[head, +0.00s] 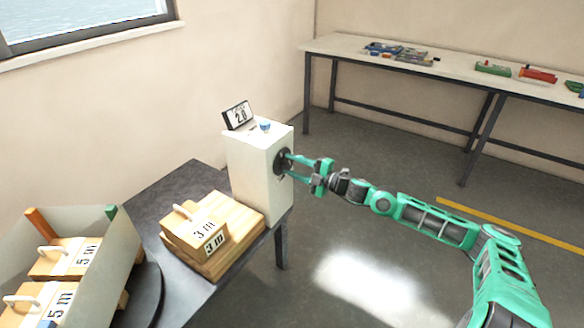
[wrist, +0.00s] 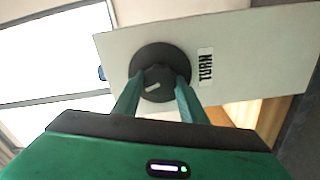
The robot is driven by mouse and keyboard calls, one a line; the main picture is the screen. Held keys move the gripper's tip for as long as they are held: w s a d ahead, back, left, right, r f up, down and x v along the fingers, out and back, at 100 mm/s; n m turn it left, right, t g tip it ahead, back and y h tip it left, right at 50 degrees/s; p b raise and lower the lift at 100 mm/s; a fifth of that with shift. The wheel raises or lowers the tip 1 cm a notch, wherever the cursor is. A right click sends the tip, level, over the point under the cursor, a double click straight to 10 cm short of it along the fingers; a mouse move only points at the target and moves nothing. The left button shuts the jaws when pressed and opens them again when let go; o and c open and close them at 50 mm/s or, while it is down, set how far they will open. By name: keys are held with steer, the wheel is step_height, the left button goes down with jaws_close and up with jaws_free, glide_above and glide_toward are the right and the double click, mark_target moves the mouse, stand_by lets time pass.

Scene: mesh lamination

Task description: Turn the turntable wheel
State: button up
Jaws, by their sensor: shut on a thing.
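The wheel is a round black knob (wrist: 160,62) with a pale mark, on the side face of a white box (head: 255,165). A label reading "TURN" (wrist: 206,66) is beside the knob in the wrist view. My gripper (head: 287,165) reaches the knob from the right in the head view. Its two green fingers are shut on the knob, one on each side, in the wrist view (wrist: 160,85). In the head view the fingers partly hide the knob (head: 281,160). A dark round turntable (head: 148,293) shows at the lower left, partly hidden by a bin.
The box stands on a dark table (head: 150,203), with a display reading "20" (head: 238,115) on top. Wooden blocks marked "3 m" (head: 212,238) lie beside it. A pale bin (head: 108,275) holds blocks marked "5 m". A long bench (head: 345,45) stands behind; the floor between is clear.

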steer(key=shift+w+d+f, duration=0.1)
steer(key=shift+f, duration=0.15)
steer(key=o, duration=1)
steer(key=shift+o, duration=0.3)
steer(key=shift+r, duration=0.1)
steer(key=v, duration=1)
steer(key=shift+s+d, duration=0.25)
steer(key=shift+s, duration=0.05)
